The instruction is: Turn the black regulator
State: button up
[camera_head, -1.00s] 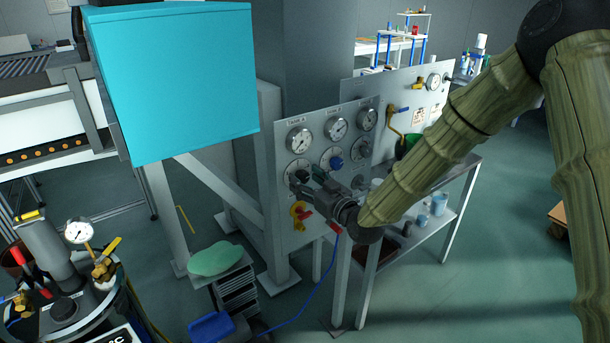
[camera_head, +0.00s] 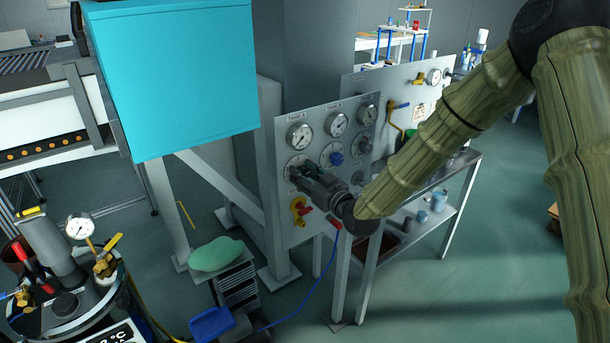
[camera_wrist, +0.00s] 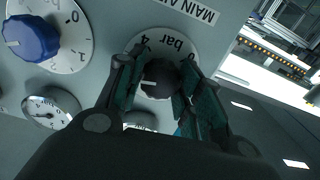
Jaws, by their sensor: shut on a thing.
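The black regulator (camera_wrist: 158,80) is a round dark knob with a pale pointer line, on a white dial marked "bar" on the grey panel (camera_head: 322,116). My gripper (camera_wrist: 155,86) has its two fingers on either side of the knob and is shut on it. In the head view my gripper (camera_head: 298,172) reaches the panel's left column, below a gauge, and hides the knob. Part of the dial is hidden behind the fingers in the wrist view.
A blue knob (camera_wrist: 32,38) on its own dial sits beside the black one; it also shows in the head view (camera_head: 336,159). Round gauges (camera_head: 300,136) line the panel top. A yellow valve with a red handle (camera_head: 300,210) is just below my gripper. A turquoise box (camera_head: 175,80) stands left.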

jog(key=shift+f, duration=0.1)
jog(key=n+b, duration=0.2)
jog(key=shift+f+b, duration=0.15)
jog(key=shift+b, duration=0.25)
jog(key=n+b, duration=0.3)
jog(key=b, duration=0.1)
jog(key=n+b, duration=0.3)
jog(key=b, duration=0.1)
jog(key=shift+r+n, duration=0.2)
jog(key=shift+n, duration=0.2)
jog(key=shift+r, duration=0.1)
jog(key=o, duration=1)
jog(key=shift+o, duration=0.2)
